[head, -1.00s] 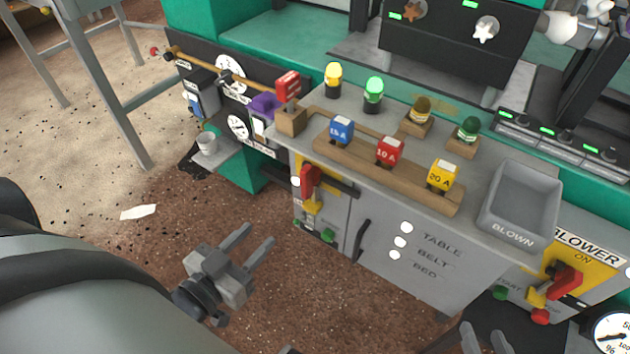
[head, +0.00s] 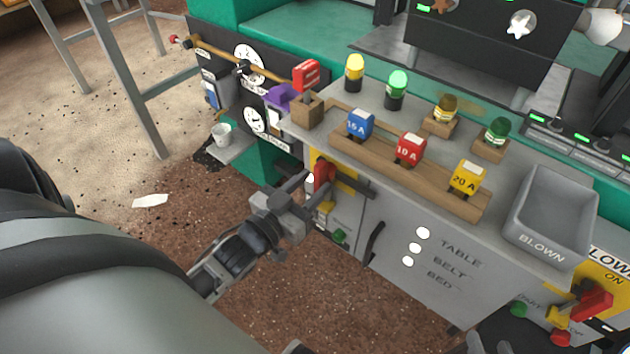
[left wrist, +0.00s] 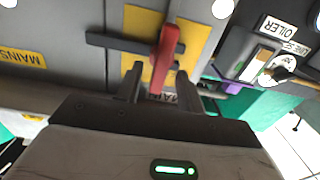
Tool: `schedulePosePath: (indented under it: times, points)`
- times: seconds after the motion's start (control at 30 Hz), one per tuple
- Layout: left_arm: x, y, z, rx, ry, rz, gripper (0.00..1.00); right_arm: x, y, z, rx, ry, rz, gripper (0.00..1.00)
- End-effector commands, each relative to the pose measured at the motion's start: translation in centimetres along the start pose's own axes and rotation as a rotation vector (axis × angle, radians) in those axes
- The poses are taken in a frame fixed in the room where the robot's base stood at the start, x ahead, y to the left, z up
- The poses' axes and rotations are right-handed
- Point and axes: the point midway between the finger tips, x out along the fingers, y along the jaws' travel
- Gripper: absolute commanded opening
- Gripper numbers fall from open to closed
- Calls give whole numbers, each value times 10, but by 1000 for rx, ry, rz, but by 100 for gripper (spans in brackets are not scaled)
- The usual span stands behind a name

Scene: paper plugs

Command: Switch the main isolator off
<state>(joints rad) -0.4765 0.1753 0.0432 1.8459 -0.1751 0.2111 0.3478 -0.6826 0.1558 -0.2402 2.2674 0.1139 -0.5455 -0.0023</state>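The main isolator has a red handle (head: 324,174) on a yellow plate at the left end of the grey cabinet (head: 420,270). The red handle (left wrist: 164,55) also shows in the left wrist view, with a dark bar behind it and a partly hidden label. My left gripper (head: 305,190) is at the isolator; in the left wrist view my left gripper (left wrist: 159,85) is open, with one finger on each side of the handle's end. Gaps show beside the handle. Only a small grey part, possibly my right gripper (head: 517,339), shows at the bottom edge.
Blue, red and yellow plugs stand in a wooden rack (head: 400,178) on the cabinet top. A grey BLOWN bin (head: 545,220) is at the right. A black cabinet handle (head: 374,242) is right of the isolator. The blower's red switch (head: 594,303) is at lower right.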

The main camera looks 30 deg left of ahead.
Motion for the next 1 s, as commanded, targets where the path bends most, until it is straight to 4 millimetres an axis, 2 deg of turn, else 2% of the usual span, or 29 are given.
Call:
schedulePosePath:
  times: [0.2, 0.47, 0.5, 0.63, 1.0]
  points:
    - [17, 0, 0, 1, 0, 0, 38, 3, 0, 3, 1, -5, -2, 36]
    - [18, 0, 0, 1, -1, 0, 38, 3, 0, 3, 2, -5, -2, 36]
    - [18, 0, 0, 1, -1, 0, 35, 3, 0, 2, 3, -4, -2, 36]
    - [18, 0, 0, 1, -1, 0, 0, 3, 0, 2, 5, -2, -2, 36]
    - [24, 8, -1, -38, 0, 22, 0, 0, -1, -4, 4, 5, 1, 36]
